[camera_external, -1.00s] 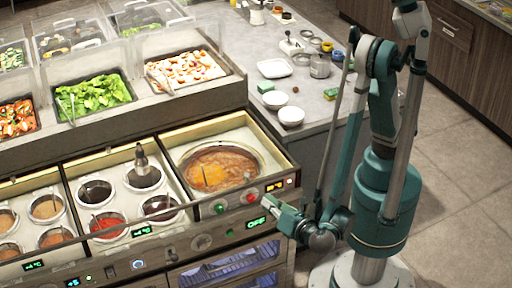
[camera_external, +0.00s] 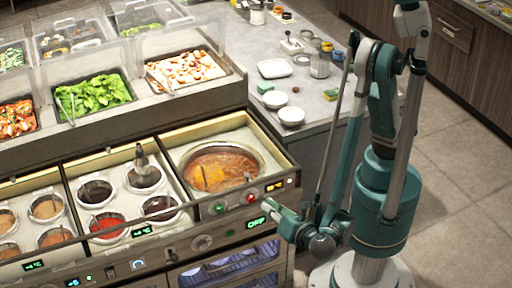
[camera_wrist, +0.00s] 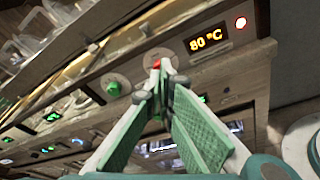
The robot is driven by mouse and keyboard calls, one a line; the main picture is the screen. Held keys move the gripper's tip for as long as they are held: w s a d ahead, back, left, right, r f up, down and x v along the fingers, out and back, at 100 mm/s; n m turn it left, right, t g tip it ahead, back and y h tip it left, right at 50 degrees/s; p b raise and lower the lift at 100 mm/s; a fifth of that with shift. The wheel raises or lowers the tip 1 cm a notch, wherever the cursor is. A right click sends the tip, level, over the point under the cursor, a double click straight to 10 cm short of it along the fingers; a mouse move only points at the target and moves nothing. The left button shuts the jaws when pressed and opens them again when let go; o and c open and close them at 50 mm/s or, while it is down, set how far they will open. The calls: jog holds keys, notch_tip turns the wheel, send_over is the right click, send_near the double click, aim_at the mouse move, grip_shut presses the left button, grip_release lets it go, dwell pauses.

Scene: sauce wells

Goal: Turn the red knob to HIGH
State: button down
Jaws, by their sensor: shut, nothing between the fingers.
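The red knob (camera_external: 251,197) sits on the front panel of the warming well at the right end of the counter, to the right of a green knob (camera_external: 220,208). Its pointer setting is too small to read. My gripper (camera_external: 266,206) is just right of and below the red knob, with a small gap in the external view. In the wrist view my gripper (camera_wrist: 161,68) is shut with its fingertips together, and they hide most of the red knob (camera_wrist: 157,65). Nothing shows between the fingers.
An orange display (camera_wrist: 210,40) reads 80 °C, with a red light beside it. A green display (camera_external: 256,222) below the knobs appears to read OFF. The well holds a pot of orange-brown sauce (camera_external: 218,168). Open floor lies right of the counter.

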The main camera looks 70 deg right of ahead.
jog(key=shift+w+d, duration=0.15)
jog(key=shift+w+d, duration=2.3)
jog(key=shift+d+f, duration=0.1)
jog(key=shift+d, duration=0.1)
jog(key=shift+s, duration=0.1)
jog(key=shift+s+d+r, duration=0.1)
jog(key=shift+d+r, duration=0.1)
jog(key=shift+r, duration=0.15)
jog(key=shift+s+a, duration=0.1)
jog(key=shift+a, duration=0.05)
dwell(0.3)
jog(key=shift+s+a, duration=2.05)
jog(key=shift+a, duration=0.05)
